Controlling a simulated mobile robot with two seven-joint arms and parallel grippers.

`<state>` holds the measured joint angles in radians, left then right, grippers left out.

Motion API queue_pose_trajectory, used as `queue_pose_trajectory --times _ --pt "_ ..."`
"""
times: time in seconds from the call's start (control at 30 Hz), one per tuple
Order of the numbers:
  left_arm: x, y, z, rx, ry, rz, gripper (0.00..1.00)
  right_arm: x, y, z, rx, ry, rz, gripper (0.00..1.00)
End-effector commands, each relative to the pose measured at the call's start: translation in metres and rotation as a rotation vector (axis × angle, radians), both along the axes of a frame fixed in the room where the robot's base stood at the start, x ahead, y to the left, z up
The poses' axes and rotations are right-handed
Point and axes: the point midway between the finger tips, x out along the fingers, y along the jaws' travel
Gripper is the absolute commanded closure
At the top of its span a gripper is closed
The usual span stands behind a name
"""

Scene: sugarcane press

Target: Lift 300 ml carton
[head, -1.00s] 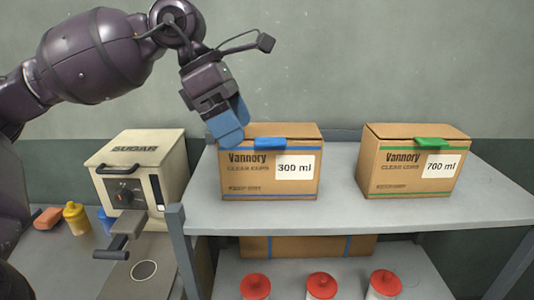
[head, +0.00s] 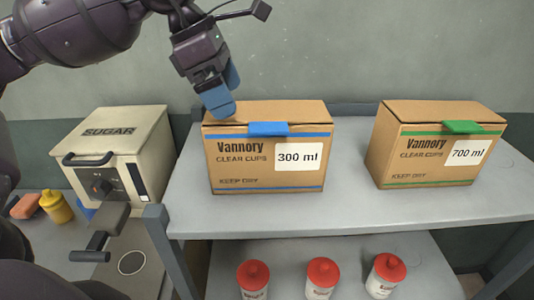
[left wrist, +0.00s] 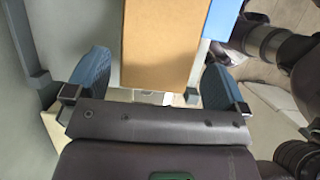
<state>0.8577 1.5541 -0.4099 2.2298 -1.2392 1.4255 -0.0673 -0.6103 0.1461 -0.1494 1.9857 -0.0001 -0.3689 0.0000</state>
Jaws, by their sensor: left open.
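The 300 ml carton (head: 240,163) is a brown box with a blue tab and blue stripes. It stands upright on the left part of the grey shelf (head: 355,212). My left gripper (head: 220,103) is above the carton's left end in the head view, with blue fingers. In the left wrist view, the left gripper (left wrist: 160,80) is open, with its two blue fingers apart on either side of the carton's brown top (left wrist: 165,40). I cannot tell whether the fingers touch the carton.
A 700 ml carton (head: 410,170) with a green tab stands to the right on the same shelf. Red-capped bottles (head: 320,282) stand on the lower shelf. A cream sugar press (head: 108,150) is at the left. Shelf space between the cartons is clear.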

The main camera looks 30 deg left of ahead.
Motion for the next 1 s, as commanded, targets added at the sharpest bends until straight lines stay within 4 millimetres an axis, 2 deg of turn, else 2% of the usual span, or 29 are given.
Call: queue_pose_trajectory --times 0.23,0.6,0.87,0.9,1.0 --pt "0.002 -0.004 -0.015 -0.001 0.001 0.001 0.00 0.003 0.000 0.003 -0.001 -0.006 0.001 0.57" --pt "0.008 -0.015 -0.056 -0.001 0.002 -0.001 0.00 0.013 0.003 0.016 0.004 -0.033 0.005 0.57" --pt "0.009 -0.016 -0.059 0.000 0.000 0.001 0.00 0.012 0.004 0.015 0.007 -0.030 0.002 0.57" --pt "0.009 -0.016 -0.059 0.000 0.000 0.001 0.02 0.011 0.004 0.014 0.006 -0.028 0.001 0.57" --pt "0.008 -0.016 -0.059 0.000 0.000 0.001 0.17 0.008 0.003 0.011 0.006 -0.020 0.001 0.57"
